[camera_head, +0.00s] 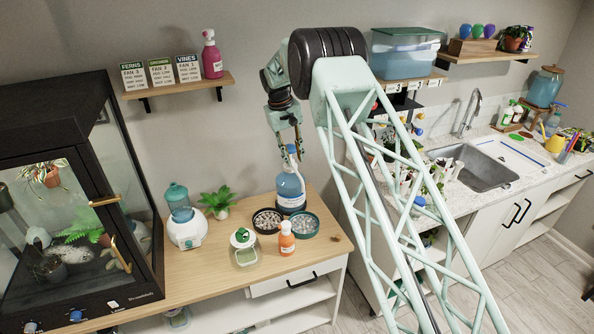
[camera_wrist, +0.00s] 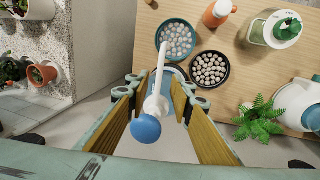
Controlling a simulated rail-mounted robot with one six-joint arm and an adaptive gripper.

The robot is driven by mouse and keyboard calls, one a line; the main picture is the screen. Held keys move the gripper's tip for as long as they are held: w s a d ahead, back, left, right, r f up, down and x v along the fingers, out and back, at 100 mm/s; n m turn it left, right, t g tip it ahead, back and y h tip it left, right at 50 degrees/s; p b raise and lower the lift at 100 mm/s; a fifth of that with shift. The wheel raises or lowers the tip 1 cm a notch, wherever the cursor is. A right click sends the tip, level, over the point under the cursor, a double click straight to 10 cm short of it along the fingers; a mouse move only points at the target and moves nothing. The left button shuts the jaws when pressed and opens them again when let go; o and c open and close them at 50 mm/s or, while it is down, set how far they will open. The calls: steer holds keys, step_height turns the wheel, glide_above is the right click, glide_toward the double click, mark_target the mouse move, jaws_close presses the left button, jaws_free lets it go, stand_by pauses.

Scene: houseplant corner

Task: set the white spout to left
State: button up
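A white spout (camera_wrist: 160,72) shows in the wrist view, with a blue round cap (camera_wrist: 146,129) at its near end. It stretches up the picture, its far end over the blue-rimmed dish of pebbles. It seems to belong to the blue bottle (camera_head: 291,187) on the wooden table in the head view, where the spout is too small to read clearly. My gripper (camera_wrist: 163,90) is open, its yellow-padded fingers on either side of the spout's base, with gaps showing. In the head view my gripper (camera_head: 287,141) points down just above the bottle's top.
The blue-rimmed dish (camera_wrist: 163,30) and a dark dish (camera_wrist: 211,87) of pebbles stand close by. An orange bottle (camera_head: 287,238), a green-capped jar (camera_head: 246,258) and a green plant (camera_head: 217,203) share the table. A glass terrarium (camera_head: 75,200) is at left, a sink counter (camera_head: 525,178) at right.

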mark_target(297, 174)
steer(key=shift+w+d+f+p, duration=0.1)
steer(key=shift+d+f+p, duration=0.1)
steer(key=shift+f, duration=0.95)
steer(key=shift+w+d+f+p, duration=0.1)
steer(key=shift+d+f, duration=0.15)
steer(key=shift+f, duration=0.85)
steer(key=shift+w+d+f+p, duration=0.1)
steer(key=shift+d+f, duration=0.1)
steer(key=shift+f, duration=0.95)
steer(key=shift+c, duration=0.7)
jaws_close()
